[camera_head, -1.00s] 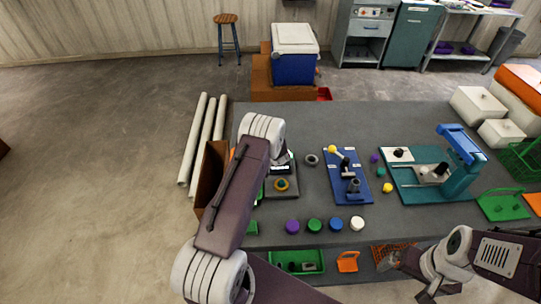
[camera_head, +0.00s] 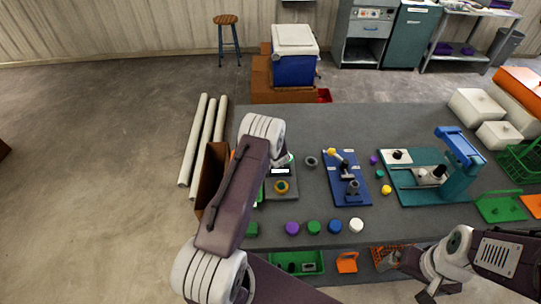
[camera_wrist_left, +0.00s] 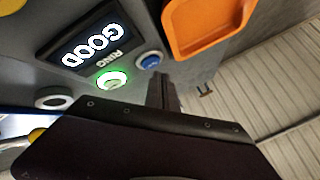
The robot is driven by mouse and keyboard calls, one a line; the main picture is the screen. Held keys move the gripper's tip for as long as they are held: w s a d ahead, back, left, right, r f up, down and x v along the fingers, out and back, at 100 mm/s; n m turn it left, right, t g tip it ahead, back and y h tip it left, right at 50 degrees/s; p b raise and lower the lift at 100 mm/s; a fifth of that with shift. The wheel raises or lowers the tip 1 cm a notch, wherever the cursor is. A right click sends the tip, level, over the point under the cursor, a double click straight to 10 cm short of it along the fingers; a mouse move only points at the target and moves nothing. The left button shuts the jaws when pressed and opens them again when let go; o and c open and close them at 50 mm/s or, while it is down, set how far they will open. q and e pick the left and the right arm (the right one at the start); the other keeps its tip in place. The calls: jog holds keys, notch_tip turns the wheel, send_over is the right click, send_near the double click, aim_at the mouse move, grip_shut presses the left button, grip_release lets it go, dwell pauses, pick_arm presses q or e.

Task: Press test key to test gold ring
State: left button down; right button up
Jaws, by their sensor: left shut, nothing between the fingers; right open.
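The tester (camera_head: 270,192) stands on the grey bench, partly behind my left arm. The gold ring (camera_head: 281,187) lies on it. In the left wrist view, its display (camera_wrist_left: 93,45) reads GOOD, and a round green lamp marked G (camera_wrist_left: 111,79) is lit beside the word RING. A blue key (camera_wrist_left: 149,61) in a pale collar sits next to the display. My left gripper (camera_wrist_left: 163,90) is shut and empty, its tips close to the blue key; I cannot tell whether they touch. My right gripper (camera_head: 405,280) is open and empty at the bench's front edge.
A blue fixture (camera_head: 341,190) with a yellow-knobbed lever and a teal press (camera_head: 455,180) stand to the right. Several coloured caps line the front, including a purple one (camera_head: 292,228). An orange bin (camera_wrist_left: 208,25) is near the left gripper. The back of the bench is clear.

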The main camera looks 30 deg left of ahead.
pick_arm(q)
notch_tip(320, 180, up, 5)
jog(key=p, duration=0.5)
jog(key=shift+r, duration=0.15)
dwell(0.7)
